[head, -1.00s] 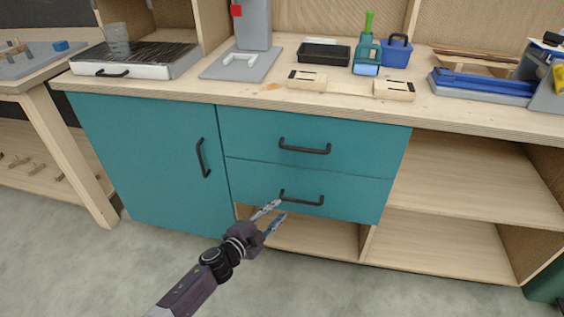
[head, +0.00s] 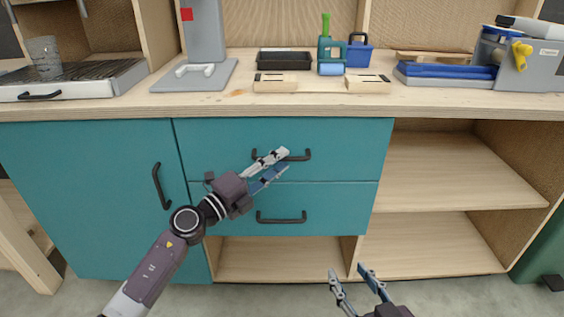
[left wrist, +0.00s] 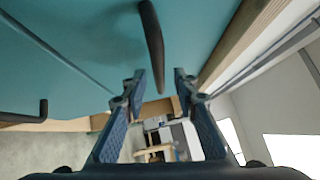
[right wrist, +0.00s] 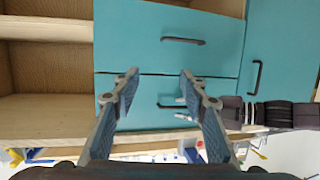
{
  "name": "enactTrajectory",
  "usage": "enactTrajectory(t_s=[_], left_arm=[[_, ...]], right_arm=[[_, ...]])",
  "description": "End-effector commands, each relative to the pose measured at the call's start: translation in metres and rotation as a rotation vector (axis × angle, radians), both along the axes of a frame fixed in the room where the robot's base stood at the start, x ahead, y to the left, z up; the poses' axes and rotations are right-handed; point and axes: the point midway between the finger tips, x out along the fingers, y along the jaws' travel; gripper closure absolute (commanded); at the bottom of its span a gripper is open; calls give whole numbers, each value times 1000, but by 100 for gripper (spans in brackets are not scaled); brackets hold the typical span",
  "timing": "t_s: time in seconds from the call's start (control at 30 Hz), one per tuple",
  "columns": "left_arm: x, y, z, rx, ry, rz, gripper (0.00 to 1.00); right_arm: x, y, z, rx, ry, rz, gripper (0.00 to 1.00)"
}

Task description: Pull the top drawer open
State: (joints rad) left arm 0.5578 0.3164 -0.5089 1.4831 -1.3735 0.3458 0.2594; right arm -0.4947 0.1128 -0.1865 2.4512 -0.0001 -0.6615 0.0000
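The teal top drawer (head: 345,148) is closed, its front flush with the cabinet. Its black bar handle (head: 300,157) is partly covered by my left gripper (head: 286,162) in the head view. My left gripper is open, with its fingers close to the handle. In the left wrist view the handle (left wrist: 152,38) lies beyond and between the open fingertips; I cannot see contact. My right gripper (head: 348,270) is open and empty, low in front of the cabinet. The right wrist view, upside down, shows the top drawer's handle (right wrist: 168,106) beyond its open fingers.
The bottom drawer handle (head: 281,218) is just below. A cabinet door handle (head: 161,186) is to the left. Open shelves (head: 455,170) are to the right. The worktop (head: 215,104) above holds a black tray (head: 284,61), wooden blocks and tools. The floor in front is clear.

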Motion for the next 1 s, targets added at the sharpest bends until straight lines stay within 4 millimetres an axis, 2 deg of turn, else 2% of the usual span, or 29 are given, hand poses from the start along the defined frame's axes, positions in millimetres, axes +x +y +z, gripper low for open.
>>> enactTrajectory(t_s=[0.23,0.53,0.77,1.0], left_arm=[[13,-13,2,1,1,0,73],[14,-14,2,0,2,1,73],[14,-14,2,0,2,1,98],[14,-14,1,0,2,1,100]], right_arm=[[8,5,22,26,-105,6,60],[8,6,25,29,-116,7,60],[8,5,25,28,-115,7,60],[8,5,25,28,-115,7,60]])
